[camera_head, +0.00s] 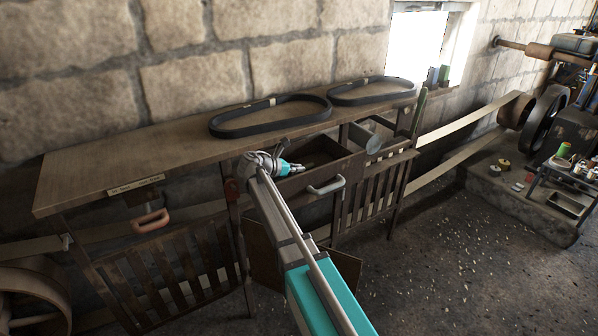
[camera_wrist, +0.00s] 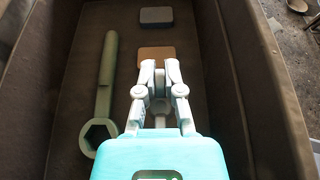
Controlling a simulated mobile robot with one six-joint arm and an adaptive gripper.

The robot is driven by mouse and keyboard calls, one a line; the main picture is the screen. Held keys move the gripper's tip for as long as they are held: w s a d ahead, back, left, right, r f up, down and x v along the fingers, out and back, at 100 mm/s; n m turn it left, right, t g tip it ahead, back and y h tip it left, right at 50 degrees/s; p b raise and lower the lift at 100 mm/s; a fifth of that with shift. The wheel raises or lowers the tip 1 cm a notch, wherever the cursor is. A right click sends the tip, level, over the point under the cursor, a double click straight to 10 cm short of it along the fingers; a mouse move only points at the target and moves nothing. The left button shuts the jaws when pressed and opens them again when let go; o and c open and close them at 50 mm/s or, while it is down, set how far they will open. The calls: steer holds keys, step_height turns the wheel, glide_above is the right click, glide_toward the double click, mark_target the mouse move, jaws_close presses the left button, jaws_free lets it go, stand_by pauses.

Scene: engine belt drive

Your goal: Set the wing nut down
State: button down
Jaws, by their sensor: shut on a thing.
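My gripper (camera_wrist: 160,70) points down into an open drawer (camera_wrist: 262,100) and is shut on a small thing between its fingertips. The wing nut is too small and too covered by the fingers to make out clearly. In the head view my gripper (camera_head: 297,168) is over the open drawer (camera_head: 318,178) under the bench top. In the wrist view a tan block (camera_wrist: 156,54) lies on the drawer floor just beyond the fingertips.
A green-grey ring wrench (camera_wrist: 103,95) lies along the drawer's left side. A grey block (camera_wrist: 156,15) lies farther in. The drawer floor right of the fingers is clear. Two black belts (camera_head: 270,128) lie on the bench top (camera_head: 130,165).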

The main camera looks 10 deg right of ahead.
steer(key=shift+f+b, duration=0.6)
stand_by(0.3)
steer(key=c, duration=0.8)
jaws_free()
steer(key=shift+o, duration=0.2)
steer(key=shift+r, duration=0.25)
steer(key=shift+r+p, duration=0.4)
steer(key=shift+p, duration=0.25)
steer(key=shift+s+a+r, duration=0.1)
steer(key=shift+a+r, duration=0.15)
steer(key=p+v, duration=0.4)
steer(key=v, duration=0.7)
steer(key=shift+a, duration=0.25)
steer(key=shift+p, duration=0.3)
